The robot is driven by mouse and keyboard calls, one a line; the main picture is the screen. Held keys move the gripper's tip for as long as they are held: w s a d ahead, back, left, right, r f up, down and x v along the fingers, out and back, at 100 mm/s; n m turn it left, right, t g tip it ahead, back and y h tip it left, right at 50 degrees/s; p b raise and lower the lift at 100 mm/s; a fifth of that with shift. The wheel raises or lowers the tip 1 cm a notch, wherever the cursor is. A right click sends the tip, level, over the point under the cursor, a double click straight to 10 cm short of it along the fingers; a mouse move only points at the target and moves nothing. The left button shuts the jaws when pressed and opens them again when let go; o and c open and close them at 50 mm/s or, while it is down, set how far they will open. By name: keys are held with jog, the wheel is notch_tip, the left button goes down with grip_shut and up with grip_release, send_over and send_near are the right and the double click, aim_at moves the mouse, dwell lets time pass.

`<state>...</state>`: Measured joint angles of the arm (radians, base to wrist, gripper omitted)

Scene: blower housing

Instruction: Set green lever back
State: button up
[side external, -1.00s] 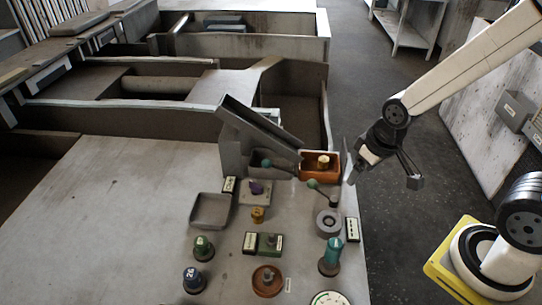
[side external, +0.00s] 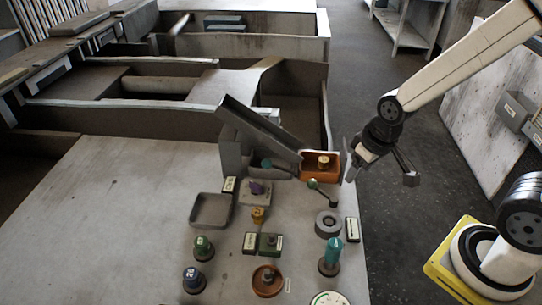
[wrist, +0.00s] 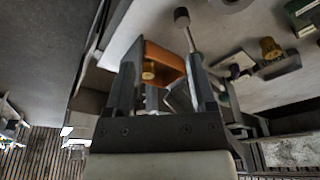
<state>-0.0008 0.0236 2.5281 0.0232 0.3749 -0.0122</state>
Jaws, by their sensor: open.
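The green-knobbed lever (side external: 322,191) is on the right part of the grey table, its rod slanting from a dark pivot up-left to the round green knob. My gripper (side external: 378,172) is open and empty, above and right of the lever, at the table's right edge. In the wrist view my gripper's two fingers (wrist: 162,68) stand wide apart, with the orange box behind the gap. No contact with the lever is visible.
An orange box (side external: 320,176) with a brass knob sits just behind the lever. A grey sloping chute (side external: 262,132), a second green knob (side external: 266,163) and a purple knob (side external: 257,187) stand left. A grey ring (side external: 328,223) and teal handle (side external: 331,252) are in front.

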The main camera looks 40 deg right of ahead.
jog(key=g+y, duration=0.2)
send_over(313, 180)
jog(key=s+d, duration=0.1)
jog(key=d, duration=0.1)
jog(key=shift+w+a+f+m, duration=0.25)
jog(key=shift+w+a+m, duration=0.05)
jog(key=shift+w+m, duration=0.15)
jog(key=shift+a+f, duration=0.25)
jog(key=shift+f, duration=1.05)
jog(key=shift+a+f, duration=0.2)
jog(key=shift+f, duration=1.05)
jog(key=shift+a+f, duration=0.25)
jog(key=shift+f, duration=1.05)
grip_shut()
